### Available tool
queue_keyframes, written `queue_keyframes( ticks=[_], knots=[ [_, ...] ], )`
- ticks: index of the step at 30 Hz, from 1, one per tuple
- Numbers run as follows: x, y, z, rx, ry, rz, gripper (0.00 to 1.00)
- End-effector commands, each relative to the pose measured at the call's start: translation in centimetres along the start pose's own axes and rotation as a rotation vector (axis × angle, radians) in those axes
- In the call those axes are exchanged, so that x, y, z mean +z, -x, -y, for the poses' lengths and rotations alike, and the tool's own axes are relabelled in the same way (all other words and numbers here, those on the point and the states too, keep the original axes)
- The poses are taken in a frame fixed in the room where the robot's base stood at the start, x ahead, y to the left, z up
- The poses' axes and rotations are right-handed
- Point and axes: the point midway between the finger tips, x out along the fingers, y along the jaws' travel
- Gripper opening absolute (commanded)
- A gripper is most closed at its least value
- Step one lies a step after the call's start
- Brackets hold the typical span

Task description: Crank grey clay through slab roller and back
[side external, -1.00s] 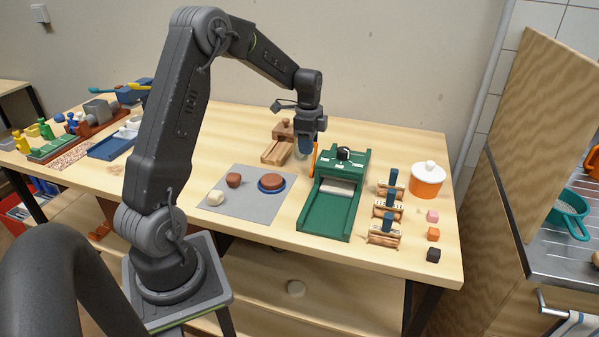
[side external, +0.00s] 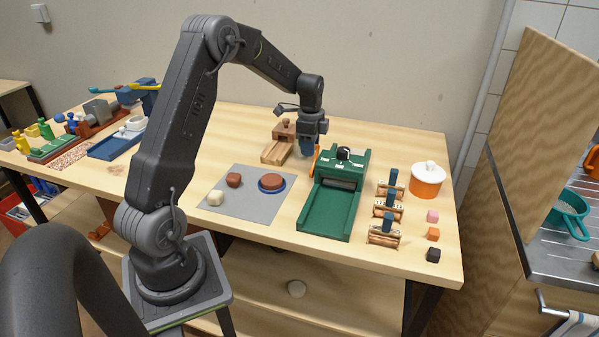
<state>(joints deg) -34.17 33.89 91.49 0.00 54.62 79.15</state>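The green slab roller (side external: 328,213) stands on the table right of centre, with a black knob (side external: 343,153) on top. Its dark roller (side external: 339,184) shows across the front opening. The front bed is bare. No grey clay shows on the bed; any clay inside is hidden by the housing. The orange crank (side external: 315,160) is at the roller's left side. My gripper (side external: 309,152) points down at the crank's upper part, touching or very close to it. The fingertips are small and overlap the crank, so their grip on it is unclear.
A grey mat (side external: 243,207) with clay lumps and a blue dish (side external: 272,184) lies left of the roller. A wooden press (side external: 281,146) stands behind my gripper. Wooden tools with blue handles (side external: 385,226), coloured cubes (side external: 433,234) and an orange lidded pot (side external: 427,181) are to the right.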

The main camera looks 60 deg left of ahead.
Motion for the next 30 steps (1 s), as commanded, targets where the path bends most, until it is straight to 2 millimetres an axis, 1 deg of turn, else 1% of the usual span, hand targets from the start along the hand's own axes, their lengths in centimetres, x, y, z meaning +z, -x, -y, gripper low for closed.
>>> queue_keyframes(
  ticks=[18,30],
  knots=[
    [0.0,1.7,-3.5,0.006,0.0,0.001,0.34],
    [0.0,1.8,-3.7,0.004,0.0,0.001,0.34]
  ],
)
